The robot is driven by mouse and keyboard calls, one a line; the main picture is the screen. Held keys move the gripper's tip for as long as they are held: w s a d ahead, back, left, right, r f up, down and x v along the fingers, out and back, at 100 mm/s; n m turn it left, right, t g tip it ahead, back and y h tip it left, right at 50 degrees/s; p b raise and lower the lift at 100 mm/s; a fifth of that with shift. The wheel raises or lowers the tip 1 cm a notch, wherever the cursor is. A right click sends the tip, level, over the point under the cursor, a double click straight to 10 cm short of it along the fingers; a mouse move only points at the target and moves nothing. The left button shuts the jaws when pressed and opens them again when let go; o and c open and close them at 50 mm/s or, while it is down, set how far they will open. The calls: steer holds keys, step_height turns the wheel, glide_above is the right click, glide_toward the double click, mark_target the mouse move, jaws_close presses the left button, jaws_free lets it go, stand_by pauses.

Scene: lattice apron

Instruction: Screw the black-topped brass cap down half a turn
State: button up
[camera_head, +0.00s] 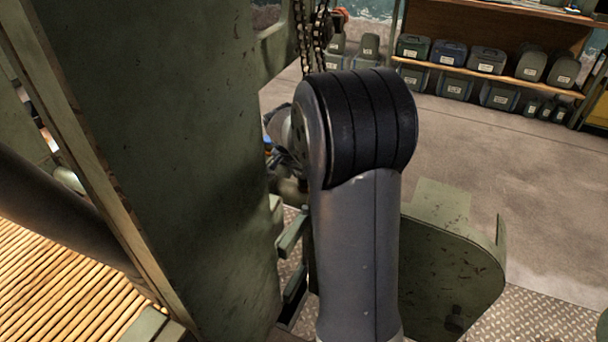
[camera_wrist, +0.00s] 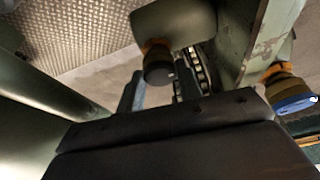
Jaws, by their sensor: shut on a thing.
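The black-topped brass cap (camera_wrist: 158,66) shows in the wrist view, below a green metal part, with its dark top toward the camera and a brass band behind it. My gripper (camera_wrist: 157,78) has one finger on each side of the cap and is shut on it. The cap's thread and seat are hidden. A second brass cap with a blue top (camera_wrist: 292,101) is at the right of the wrist view, apart from my gripper. In the head view my arm hides the gripper and the black-topped cap.
A large green metal plate (camera_head: 160,150) stands close to the left of my arm. A chain (camera_wrist: 200,70) runs behind the cap. A green guard (camera_head: 450,270) is at the right. Shelves with several canisters (camera_head: 487,62) stand far back across open floor.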

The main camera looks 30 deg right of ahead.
steer(key=shift+m, duration=0.5)
steer(key=o, duration=1)
steer(key=p+v, duration=0.1)
steer(key=v, duration=0.6)
steer(key=shift+a+r+p, duration=0.15)
steer(key=shift+r+p, duration=0.1)
steer(key=shift+p, duration=0.1)
